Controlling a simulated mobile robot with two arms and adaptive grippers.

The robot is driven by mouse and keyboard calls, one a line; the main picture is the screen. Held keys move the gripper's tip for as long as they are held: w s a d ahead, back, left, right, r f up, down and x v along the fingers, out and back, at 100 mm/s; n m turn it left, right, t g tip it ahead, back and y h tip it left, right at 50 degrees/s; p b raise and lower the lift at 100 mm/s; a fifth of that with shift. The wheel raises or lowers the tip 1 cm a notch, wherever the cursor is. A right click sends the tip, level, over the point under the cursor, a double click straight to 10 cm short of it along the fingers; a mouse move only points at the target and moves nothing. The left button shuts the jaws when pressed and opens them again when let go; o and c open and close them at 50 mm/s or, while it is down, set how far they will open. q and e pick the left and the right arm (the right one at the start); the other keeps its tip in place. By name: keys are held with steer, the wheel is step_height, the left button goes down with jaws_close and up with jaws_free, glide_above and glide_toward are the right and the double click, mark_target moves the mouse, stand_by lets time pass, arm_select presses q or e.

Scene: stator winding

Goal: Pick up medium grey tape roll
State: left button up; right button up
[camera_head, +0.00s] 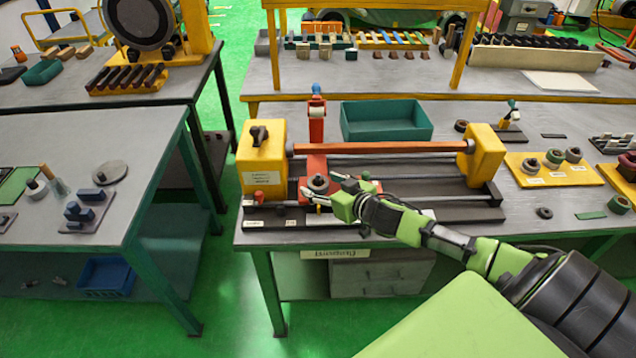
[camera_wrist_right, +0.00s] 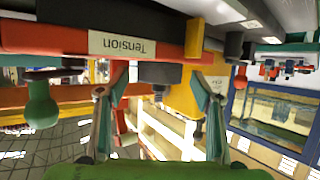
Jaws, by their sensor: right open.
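My right gripper (camera_head: 319,187) reaches in from the right over the winding fixture, its two fingers spread. A dark grey ring-shaped roll (camera_head: 318,182) sits on the fixture's red carriage, at the fingertips; I cannot tell whether they touch it. Which is the medium grey tape roll is unclear. My left gripper is not in view.
The fixture has a yellow block (camera_head: 262,158) at left, another yellow block (camera_head: 483,153) at right and a red bar (camera_head: 385,147) between them. A green tray (camera_head: 387,121) stands behind. A label reading "Tension" (camera_wrist_right: 121,45) shows upside down in the wrist view.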

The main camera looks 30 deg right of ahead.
steer(key=shift+w+f, duration=0.15)
steer(key=shift+w, duration=0.15)
steer(key=shift+s, duration=0.1)
steer(key=c, duration=1.2)
